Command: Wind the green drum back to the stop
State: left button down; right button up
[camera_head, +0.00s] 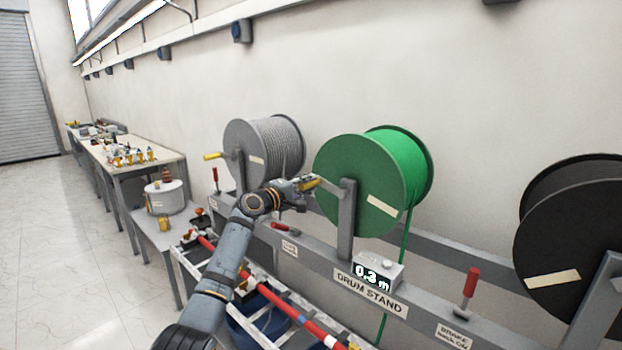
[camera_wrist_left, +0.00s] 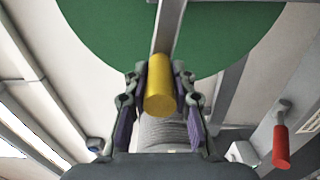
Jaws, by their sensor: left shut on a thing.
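The green drum (camera_head: 365,180) stands in the middle of the drum stand (camera_head: 335,268) in the head view, with a strip of green line hanging down from it. Its disc (camera_wrist_left: 105,30) fills the top of the left wrist view. My left gripper (camera_head: 308,183) is at the left side of the drum. In the wrist view its fingers (camera_wrist_left: 160,92) are shut on the yellow crank handle (camera_wrist_left: 161,90), which joins a grey crank arm (camera_wrist_left: 168,28). A counter box (camera_head: 378,270) below the drum reads 0.3 m. My right gripper is not in view.
A grey drum (camera_head: 245,158) with its own yellow handle stands to the left, a black drum (camera_head: 560,240) to the right. Red-handled levers (camera_head: 470,283) rise from the stand, one near a brake label. Benches with small parts line the wall.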

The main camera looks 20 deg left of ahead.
pick_arm(q)
jog(key=shift+a+f+n+b, duration=0.1)
jog(key=shift+f+n+b, duration=0.1)
jog(key=shift+f+n, duration=0.6)
jog(key=shift+f+n+b, duration=0.2)
jog(key=shift+f+n, duration=0.2)
jog(key=shift+f, duration=0.75)
jog(key=c, duration=1.1)
grip_release()
jog(key=shift+r, duration=0.15)
